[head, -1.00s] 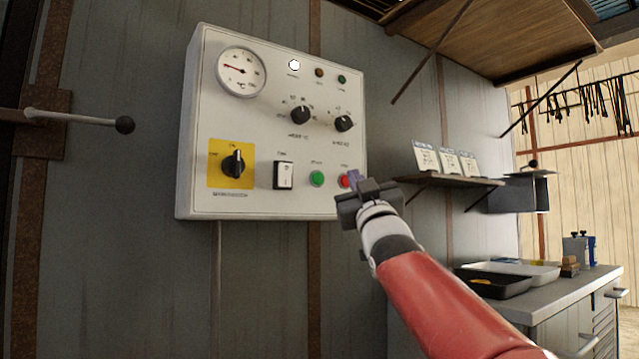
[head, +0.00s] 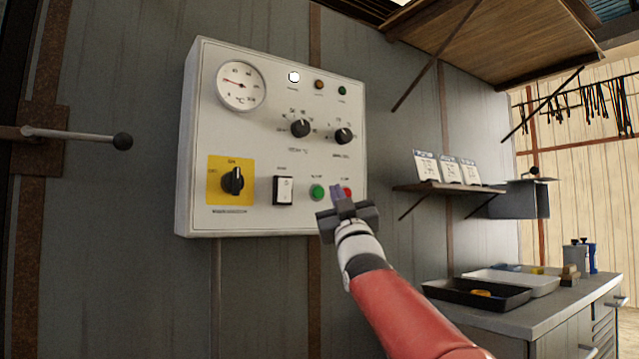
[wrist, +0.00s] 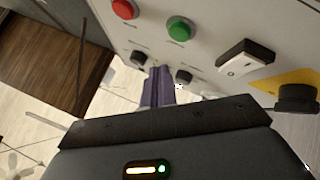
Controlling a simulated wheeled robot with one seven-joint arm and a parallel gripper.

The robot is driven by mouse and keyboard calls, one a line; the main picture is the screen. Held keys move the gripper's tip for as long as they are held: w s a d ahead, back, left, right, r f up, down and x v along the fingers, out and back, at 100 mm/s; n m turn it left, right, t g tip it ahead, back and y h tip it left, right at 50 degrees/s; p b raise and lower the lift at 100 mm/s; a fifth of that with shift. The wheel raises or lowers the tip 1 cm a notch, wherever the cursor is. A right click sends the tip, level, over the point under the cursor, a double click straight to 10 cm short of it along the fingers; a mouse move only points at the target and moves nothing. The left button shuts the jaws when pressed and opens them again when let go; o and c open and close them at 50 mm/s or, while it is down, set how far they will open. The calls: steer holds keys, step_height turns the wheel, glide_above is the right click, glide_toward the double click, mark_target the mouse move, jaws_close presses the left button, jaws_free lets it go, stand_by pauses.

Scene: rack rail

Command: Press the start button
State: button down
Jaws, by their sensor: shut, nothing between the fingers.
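The white control panel (head: 262,225) hangs on the grey wall. The green start button (head: 317,192) is on its lower right, with the red button (head: 348,193) just to its right, partly hidden by my fingers. My gripper (head: 337,192) is shut and empty, its purple fingertips in front of the panel between the two buttons. In the wrist view the green button (wrist: 179,29) and the red button (wrist: 123,8) both lie beyond the fingertips (wrist: 158,72). I see no contact with the green button.
The panel also carries a black rotary switch (head: 233,181) on a yellow plate, a white rocker switch (head: 284,190), two black knobs and a gauge (head: 241,85). A lever (head: 75,135) juts out at left. A shelf (head: 449,187) and a bench (head: 530,317) with trays stand at right.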

mark_target(327, 198)
steer(key=shift+w+a+p, duration=0.35)
steer(key=shift+w+a, duration=0.05)
steer(key=shift+w, duration=0.2)
steer(key=shift+w+a+p, duration=0.3)
steer(key=shift+w+a, duration=0.1)
steer(key=shift+w, duration=0.2)
stand_by(1.2)
steer(key=shift+w+a, duration=0.25)
steer(key=shift+w, duration=0.1)
steer(key=shift+w+a+p, duration=0.25)
steer(key=shift+w+p, duration=0.1)
steer(key=shift+p, duration=0.25)
stand_by(0.4)
stand_by(0.3)
steer(key=shift+s+d+f+b, duration=0.15)
steer(key=shift+s+d+b, duration=0.15)
steer(key=shift+b, duration=0.25)
steer(key=shift+s+d+b, duration=0.2)
steer(key=shift+s+b, duration=0.1)
steer(key=shift+s, duration=0.1)
